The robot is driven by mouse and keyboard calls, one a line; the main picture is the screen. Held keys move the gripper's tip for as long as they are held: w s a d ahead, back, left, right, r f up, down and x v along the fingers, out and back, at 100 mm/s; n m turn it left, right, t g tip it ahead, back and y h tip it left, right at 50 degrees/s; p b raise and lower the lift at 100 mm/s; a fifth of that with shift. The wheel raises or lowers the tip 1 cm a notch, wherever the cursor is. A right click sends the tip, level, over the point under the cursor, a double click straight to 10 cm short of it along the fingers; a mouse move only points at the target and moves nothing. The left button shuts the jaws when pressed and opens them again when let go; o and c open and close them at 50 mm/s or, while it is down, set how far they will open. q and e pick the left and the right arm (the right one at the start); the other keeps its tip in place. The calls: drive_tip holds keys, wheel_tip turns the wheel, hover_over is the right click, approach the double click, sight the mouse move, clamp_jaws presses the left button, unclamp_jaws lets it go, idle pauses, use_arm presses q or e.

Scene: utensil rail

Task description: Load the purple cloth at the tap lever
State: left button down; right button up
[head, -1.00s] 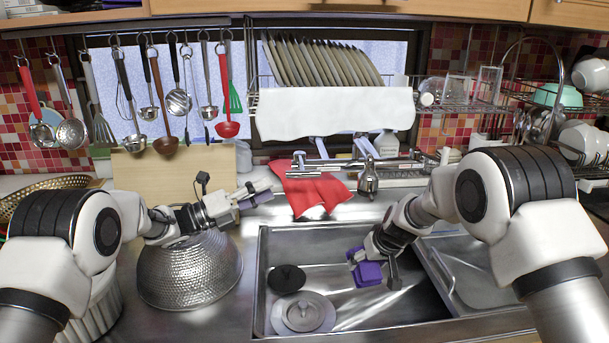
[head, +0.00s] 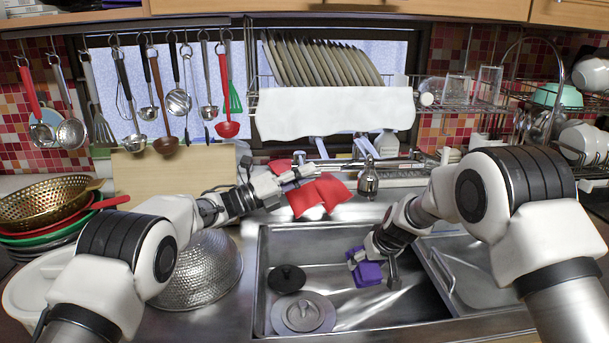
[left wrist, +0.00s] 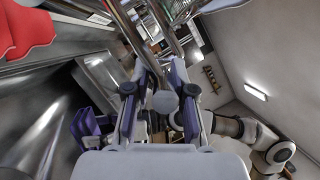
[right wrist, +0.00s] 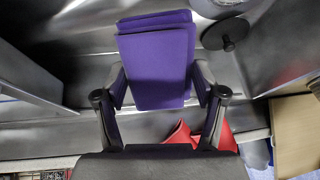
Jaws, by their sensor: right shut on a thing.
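The purple cloth (head: 367,274) is held by my right gripper (head: 366,262) low over the sink basin. In the right wrist view the purple cloth (right wrist: 155,60) hangs flat and doubled between the two fingers. The chrome tap (head: 368,181) stands behind the sink, with a horizontal bar running left and right. My left gripper (head: 309,170) is at the left part of the tap, in front of a red cloth (head: 318,197). I cannot tell which bar is the lever.
The steel sink (head: 262,300) holds a black stopper (head: 287,279) and a round drain cover (head: 304,313). A hammered metal bowl (head: 205,280) and stacked colanders (head: 45,205) are at left. Utensils hang on the rail above. A dish rack with a white towel (head: 335,113) is behind the tap.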

use_arm(q)
drive_tip(key=shift+r, duration=0.75)
drive_tip(key=c, duration=1)
unclamp_jaws()
drive_tip(key=shift+w+f, duration=0.1)
drive_tip(key=v, duration=1.2)
